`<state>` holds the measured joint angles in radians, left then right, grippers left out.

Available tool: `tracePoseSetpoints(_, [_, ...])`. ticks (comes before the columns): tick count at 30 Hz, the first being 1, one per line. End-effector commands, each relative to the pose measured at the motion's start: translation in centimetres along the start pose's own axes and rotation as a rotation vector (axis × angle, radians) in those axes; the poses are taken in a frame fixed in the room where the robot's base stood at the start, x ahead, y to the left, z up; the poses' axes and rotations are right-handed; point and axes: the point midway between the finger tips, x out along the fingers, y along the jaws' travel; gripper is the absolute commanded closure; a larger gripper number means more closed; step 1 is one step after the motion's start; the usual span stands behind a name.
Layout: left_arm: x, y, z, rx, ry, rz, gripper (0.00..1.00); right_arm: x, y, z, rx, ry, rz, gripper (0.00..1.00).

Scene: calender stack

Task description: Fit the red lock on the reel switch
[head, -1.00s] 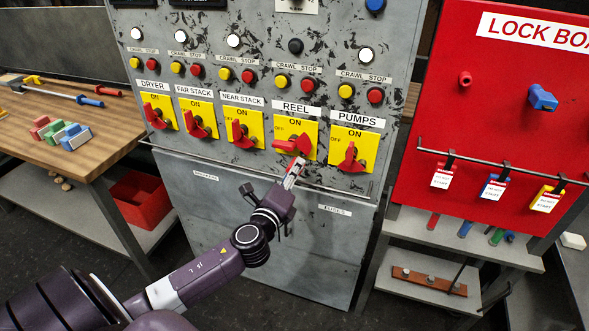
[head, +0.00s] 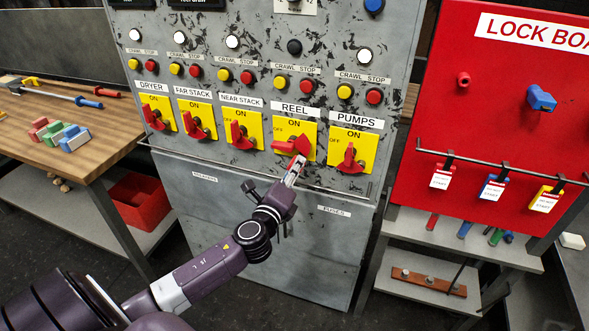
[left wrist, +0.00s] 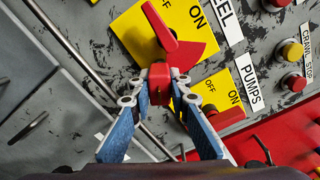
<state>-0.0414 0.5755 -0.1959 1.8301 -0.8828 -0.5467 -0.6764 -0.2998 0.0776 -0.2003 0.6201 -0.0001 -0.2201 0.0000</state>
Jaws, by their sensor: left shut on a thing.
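The reel switch (head: 284,146) is a red handle on a yellow plate below the REEL label, pointing left toward OFF. It also shows at the top of the left wrist view (left wrist: 161,27). My left gripper (head: 298,163) is at the lower part of this plate. In the left wrist view my left gripper (left wrist: 159,84) is shut on a small red block, which looks like the red lock (left wrist: 158,72). The block is right by the switch, with red parts close together. I cannot tell whether it touches or is seated on the switch, and its shackle is hidden. My right gripper is not in view.
The pumps switch (head: 349,157) is close on the right, the near stack switch (head: 239,132) on the left. A rail (head: 340,196) runs below the plates. The red lock box board (head: 500,60) at right holds a blue lock (head: 541,98) and hanging tags.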

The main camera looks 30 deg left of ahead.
Motion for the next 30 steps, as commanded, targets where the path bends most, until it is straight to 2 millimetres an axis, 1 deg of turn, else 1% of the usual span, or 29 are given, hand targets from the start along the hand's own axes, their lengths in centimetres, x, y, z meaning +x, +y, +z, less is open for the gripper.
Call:
tracePoseSetpoints(24, [1.9,-0.1,0.0,-0.001,0.000,-0.002,1.00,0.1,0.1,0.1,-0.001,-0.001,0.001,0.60])
tracePoseSetpoints(29, [1.9,-0.1,0.0,0.000,0.000,-0.001,1.00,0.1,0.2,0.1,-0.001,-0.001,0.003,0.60])
tracePoseSetpoints(30, [1.9,-0.1,0.0,0.000,0.000,-0.001,0.79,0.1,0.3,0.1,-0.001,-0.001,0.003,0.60])
